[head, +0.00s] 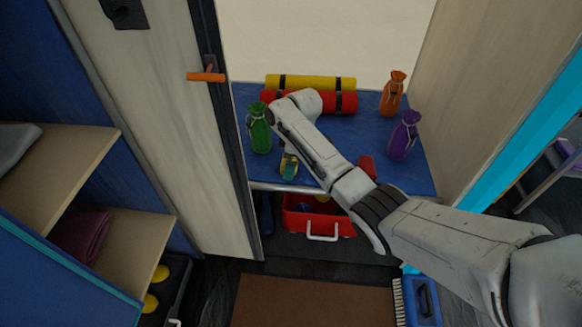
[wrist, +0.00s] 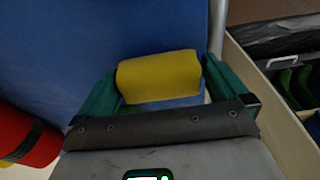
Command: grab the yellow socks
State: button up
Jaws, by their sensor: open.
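The yellow socks (wrist: 158,77) show as a rounded yellow bundle on the blue surface in the wrist view. My gripper (head: 289,171) is low over the blue bench (head: 345,130), near its front edge. Its two teal fingers are open, one on each side of the yellow bundle in the wrist view. I cannot tell whether either finger touches it. In the head view my gripper and arm hide most of the bundle.
A green bag (head: 259,130) stands left of my gripper. Red (head: 345,102) and yellow (head: 300,82) rolls lie behind. Orange (head: 392,92) and purple (head: 402,138) bags and a small red item (head: 367,166) are to the right. A red toolbox (head: 318,222) sits below.

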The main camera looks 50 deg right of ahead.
jog(key=c, duration=0.8)
jog(key=shift+r, duration=0.1)
